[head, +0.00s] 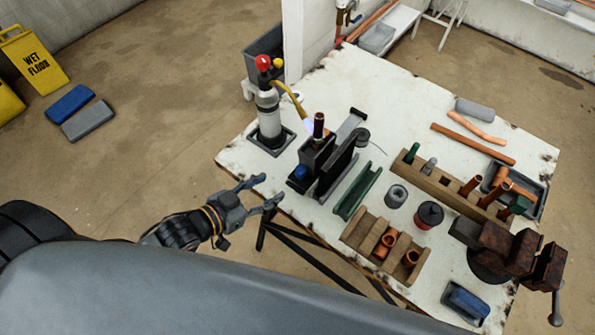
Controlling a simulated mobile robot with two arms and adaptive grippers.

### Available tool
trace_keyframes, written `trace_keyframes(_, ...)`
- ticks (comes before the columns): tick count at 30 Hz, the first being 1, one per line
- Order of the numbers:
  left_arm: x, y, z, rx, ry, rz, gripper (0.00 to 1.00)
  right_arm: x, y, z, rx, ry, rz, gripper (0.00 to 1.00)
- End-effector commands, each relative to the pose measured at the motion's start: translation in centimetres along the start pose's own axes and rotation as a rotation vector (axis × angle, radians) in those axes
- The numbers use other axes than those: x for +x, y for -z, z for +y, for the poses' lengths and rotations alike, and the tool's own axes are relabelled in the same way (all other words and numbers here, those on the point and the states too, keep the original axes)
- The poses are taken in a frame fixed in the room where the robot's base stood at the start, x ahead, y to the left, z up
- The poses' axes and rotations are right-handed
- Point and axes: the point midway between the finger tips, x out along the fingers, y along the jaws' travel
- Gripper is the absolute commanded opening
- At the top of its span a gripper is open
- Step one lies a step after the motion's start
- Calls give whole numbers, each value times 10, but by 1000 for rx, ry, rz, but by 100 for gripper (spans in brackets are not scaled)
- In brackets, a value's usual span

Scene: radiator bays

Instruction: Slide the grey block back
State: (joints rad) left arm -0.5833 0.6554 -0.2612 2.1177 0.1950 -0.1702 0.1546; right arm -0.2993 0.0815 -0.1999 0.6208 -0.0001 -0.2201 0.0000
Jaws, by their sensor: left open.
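A dark grey block (336,166) stands upright in a fixture on the white table, with a light grey rail end (351,125) behind it. Left of it is a black block (317,154) with a blue knob (301,172) on its front. An upright copper piece with a dark band (318,126) rises at this black block. My left gripper (271,189) is open and empty at the table's near left edge. It is apart from the fixture, to its lower left. My right gripper is not in view.
A gas bottle (268,112) with a torch (289,98) stands left of the fixture; a bluish flame shows near the copper piece. A green channel (358,191) and a wooden rack (385,247) lie to the right. A vise (507,249) is far right. The table's back middle is clear.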

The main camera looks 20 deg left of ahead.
Motion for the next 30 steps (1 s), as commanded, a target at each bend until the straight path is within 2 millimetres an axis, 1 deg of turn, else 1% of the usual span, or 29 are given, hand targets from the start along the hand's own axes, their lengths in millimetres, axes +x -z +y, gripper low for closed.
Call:
trace_keyframes(1,11,3,-1,-1,3,5,50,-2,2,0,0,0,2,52)
trace_keyframes(9,66,2,-1,-1,2,2,50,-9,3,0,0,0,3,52)
trace_keyframes(12,83,2,-1,0,1,2,50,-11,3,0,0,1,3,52)
trace_keyframes(15,96,1,-1,-1,2,0,50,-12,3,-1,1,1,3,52)
trace_keyframes(21,108,0,0,-1,1,0,50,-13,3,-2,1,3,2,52)
trace_keyframes(29,108,0,0,-1,1,0,50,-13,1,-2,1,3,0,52)
trace_keyframes(30,108,0,0,-1,1,0,42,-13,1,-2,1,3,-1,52)
